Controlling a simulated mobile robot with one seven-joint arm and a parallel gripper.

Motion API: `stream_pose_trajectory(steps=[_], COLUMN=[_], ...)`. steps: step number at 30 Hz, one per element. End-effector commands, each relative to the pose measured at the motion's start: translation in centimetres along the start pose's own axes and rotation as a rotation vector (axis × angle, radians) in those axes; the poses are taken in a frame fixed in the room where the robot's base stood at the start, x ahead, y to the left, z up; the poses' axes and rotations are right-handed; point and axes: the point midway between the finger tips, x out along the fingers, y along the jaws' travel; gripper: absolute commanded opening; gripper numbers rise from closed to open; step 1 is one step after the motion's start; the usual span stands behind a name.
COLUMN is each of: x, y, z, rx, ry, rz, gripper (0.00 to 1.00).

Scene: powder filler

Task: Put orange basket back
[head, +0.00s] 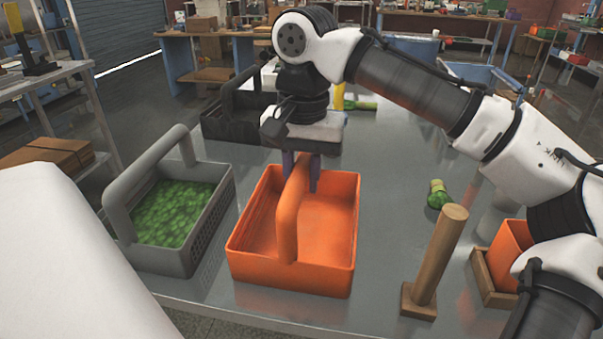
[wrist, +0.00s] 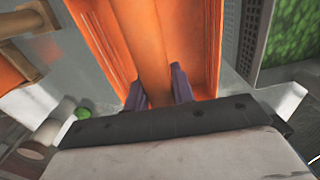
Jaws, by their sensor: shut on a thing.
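The orange basket (head: 328,213) sits upright on the grey metal table and looks empty. Its arched handle runs across its middle. My gripper (head: 304,183) points down over the basket, with its dark fingers on either side of the handle at its far part. In the wrist view my gripper (wrist: 163,90) is shut on the handle of the orange basket (wrist: 205,45). I cannot tell from these frames whether the basket's base touches the table or is slightly above it.
A grey basket (head: 225,218) with green contents stands close on the left. A black basket (head: 222,121) stands behind. On the right are a green bottle (head: 437,197), a wooden post (head: 440,255) and an orange container (head: 510,249) in a wooden holder. Free table lies right of the orange basket.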

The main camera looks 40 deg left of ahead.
Motion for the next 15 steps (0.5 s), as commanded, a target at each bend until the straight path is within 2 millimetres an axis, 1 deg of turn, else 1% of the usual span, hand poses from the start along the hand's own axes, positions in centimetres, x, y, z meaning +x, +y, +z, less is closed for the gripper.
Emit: stream_pose_trajectory(steps=[7,8,12,15], x=[0.13,0.16,0.12,0.12], y=[-0.03,-0.02,-0.02,-0.02], z=[0.0,0.0,-0.01,-0.01], rx=[-0.001,-0.001,0.0,0.0], ry=[0.0,0.0,0.0,0.0], rz=[-0.002,-0.001,-0.001,-0.001], gripper=[0.0,0.27,0.46,0.46])
